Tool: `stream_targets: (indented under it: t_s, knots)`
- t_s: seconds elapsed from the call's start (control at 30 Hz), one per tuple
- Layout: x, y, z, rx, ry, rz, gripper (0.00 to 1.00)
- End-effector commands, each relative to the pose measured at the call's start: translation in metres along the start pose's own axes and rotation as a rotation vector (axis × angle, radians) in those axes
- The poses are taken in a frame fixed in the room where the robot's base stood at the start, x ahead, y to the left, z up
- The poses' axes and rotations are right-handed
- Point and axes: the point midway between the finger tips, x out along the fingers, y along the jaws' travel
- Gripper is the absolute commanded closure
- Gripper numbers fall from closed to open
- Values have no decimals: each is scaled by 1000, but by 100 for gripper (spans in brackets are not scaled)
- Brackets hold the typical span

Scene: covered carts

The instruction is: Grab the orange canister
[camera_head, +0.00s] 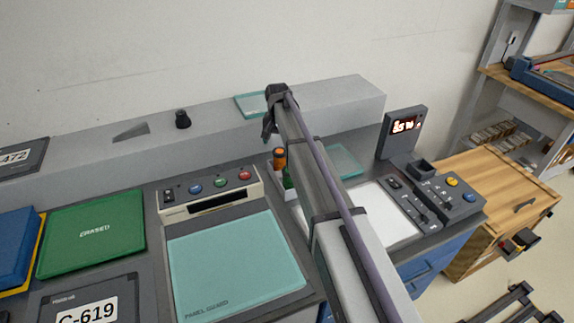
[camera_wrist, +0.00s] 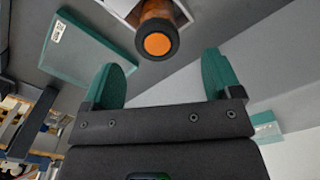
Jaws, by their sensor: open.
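The orange canister (camera_wrist: 157,44) shows in the wrist view at the top middle, seen end-on with an orange centre, a dark ring and an orange-brown body. My gripper (camera_wrist: 163,70) is open, its two green fingers spread wide. The canister's end lies beyond and between the fingertips in the picture, and no contact shows. In the head view the orange top of a canister (camera_head: 279,155) shows just left of my arm, with its lower part partly hidden. The arm hides my gripper's fingers there.
A teal panel (camera_head: 236,265) and a button box (camera_head: 208,192) lie left of the canister. A white surface (camera_head: 385,215) and a control unit with a display (camera_head: 402,130) stand right. A grey raised ledge (camera_head: 215,130) runs behind. A teal plate (camera_wrist: 92,55) lies left in the wrist view.

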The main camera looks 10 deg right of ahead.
Motion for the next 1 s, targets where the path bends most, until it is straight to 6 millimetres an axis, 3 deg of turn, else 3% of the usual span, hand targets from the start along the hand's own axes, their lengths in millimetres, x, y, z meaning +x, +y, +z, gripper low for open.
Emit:
stream_targets:
  t_s: [0.03, 0.1, 0.33, 0.6, 0.83, 1.0]
  knots:
    - [24, 0, 0, 0, 0, 0, 16]
    - [35, 0, 0, 0, 0, 0, 16]
    - [40, 0, 0, -1, 0, 0, 16]
    - [89, 1, 2, -1, 0, 0, 16]
    - [85, 1, 2, -1, 0, 0, 16]
    - [85, 1, 2, -1, 0, 0, 31]
